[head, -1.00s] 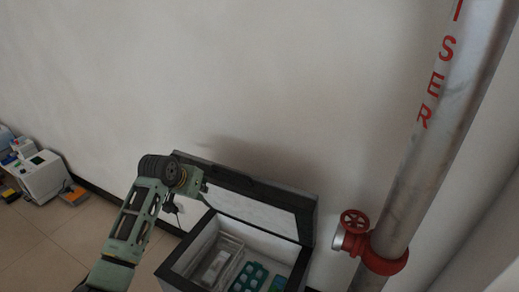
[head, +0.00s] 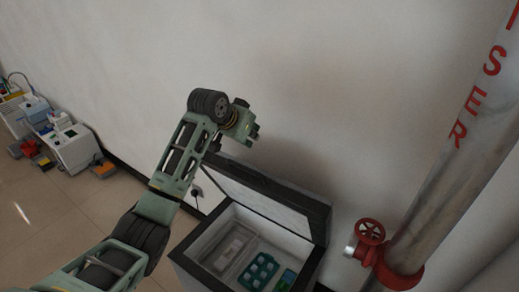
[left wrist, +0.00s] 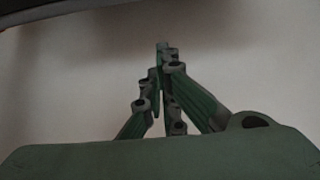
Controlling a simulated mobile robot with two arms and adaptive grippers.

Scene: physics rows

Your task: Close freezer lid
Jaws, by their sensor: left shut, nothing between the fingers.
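The freezer (head: 205,231) is a chest with a dark rim and pale inner walls, at the bottom middle of the head view. Its lid (head: 282,189), dark-framed with a pale inner panel, stands open, tilted up at the back near the wall. My left gripper (head: 254,134) is above the lid's upper left part, close to the wall. It looks apart from the lid, though depth is hard to judge. In the left wrist view its fingers (left wrist: 163,50) are shut and empty, against the plain wall. My right gripper is not in view.
A clear tray and a teal rack (head: 258,271) lie inside the freezer. A grey riser pipe (head: 440,170) with a red valve wheel (head: 370,231) stands right of it. Lab equipment (head: 72,146) stands on the floor at far left. Tiled floor between is clear.

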